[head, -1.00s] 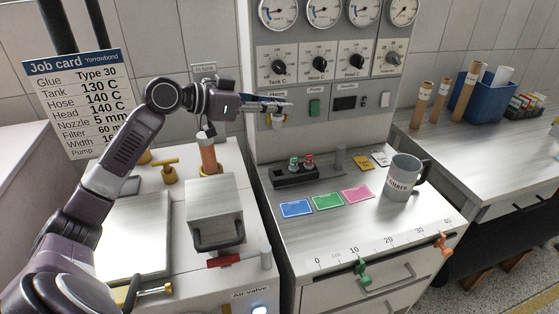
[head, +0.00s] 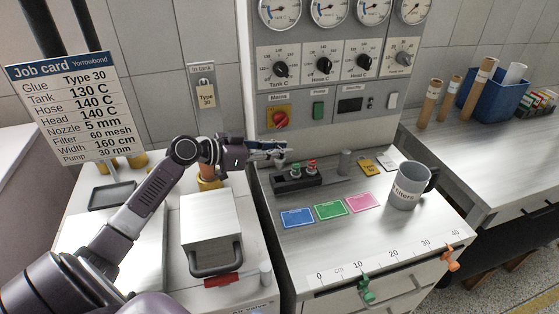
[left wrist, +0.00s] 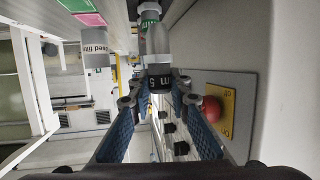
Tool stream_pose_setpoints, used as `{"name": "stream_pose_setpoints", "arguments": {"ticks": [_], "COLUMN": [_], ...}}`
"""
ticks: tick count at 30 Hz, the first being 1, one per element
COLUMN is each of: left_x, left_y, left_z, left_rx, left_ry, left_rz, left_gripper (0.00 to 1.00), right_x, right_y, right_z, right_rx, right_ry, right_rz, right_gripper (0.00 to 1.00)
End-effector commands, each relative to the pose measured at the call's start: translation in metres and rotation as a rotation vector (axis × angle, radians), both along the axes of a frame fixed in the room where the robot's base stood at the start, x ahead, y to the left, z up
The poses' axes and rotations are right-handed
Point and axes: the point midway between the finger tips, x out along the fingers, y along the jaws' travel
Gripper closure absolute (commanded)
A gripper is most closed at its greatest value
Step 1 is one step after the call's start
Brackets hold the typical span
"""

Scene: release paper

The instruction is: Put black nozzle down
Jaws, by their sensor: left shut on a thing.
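My left gripper (head: 279,150) is level over the back of the machine top, close above the dark nozzle rack (head: 296,179). In the left wrist view its blue-padded fingers (left wrist: 160,105) are shut on the black nozzle (left wrist: 160,82), whose black band carries a partly visible marking. In the head view the held nozzle is mostly hidden by the fingers. The rack holds a green-banded nozzle (head: 296,166) and a red-banded nozzle (head: 311,168). I cannot tell whether the held nozzle touches the rack. My right gripper is out of view.
A control panel (head: 345,75) with a red mains switch (head: 280,118) rises close behind the gripper. Blue (head: 298,217), green (head: 331,209) and pink (head: 363,202) cards lie in front of the rack. A grey mug (head: 408,190) stands right. A metal box (head: 211,222) is at left.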

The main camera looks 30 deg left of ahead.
Motion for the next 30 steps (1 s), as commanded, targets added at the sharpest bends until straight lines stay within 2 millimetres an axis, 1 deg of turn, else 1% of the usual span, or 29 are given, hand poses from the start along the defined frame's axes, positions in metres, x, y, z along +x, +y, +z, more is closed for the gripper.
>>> {"name": "stream_pose_setpoints", "arguments": {"ticks": [1, 4, 9, 12, 17, 21, 30], "left_x": [0.001, 0.0, 0.0, 0.0, 0.0, 0.0, 0.0], "left_y": [0.0, 0.0, 0.001, 0.0, 0.0, 0.0, 0.0], "left_z": [-0.003, -0.011, -0.036, -0.046, -0.049, -0.049, -0.056], "left_rx": [-0.002, -0.002, -0.004, -0.003, 0.0, 0.0, 0.0], "left_ry": [-0.001, -0.001, 0.001, 0.0, -0.002, -0.002, -0.002], "left_rz": [0.002, 0.002, 0.002, 0.002, 0.001, 0.001, 0.001], "left_gripper": [1.0, 1.0, 1.0, 1.0, 1.0, 1.0, 1.0], "right_x": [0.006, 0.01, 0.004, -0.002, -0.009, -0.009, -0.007], "right_y": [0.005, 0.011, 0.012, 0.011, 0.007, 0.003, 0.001], "right_z": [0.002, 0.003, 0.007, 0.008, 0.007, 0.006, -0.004], "right_rx": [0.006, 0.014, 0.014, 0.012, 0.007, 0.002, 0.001], "right_ry": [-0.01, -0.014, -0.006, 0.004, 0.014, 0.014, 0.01], "right_rz": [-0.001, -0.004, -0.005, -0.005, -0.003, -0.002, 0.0], "right_gripper": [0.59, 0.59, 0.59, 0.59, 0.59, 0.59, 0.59]}}
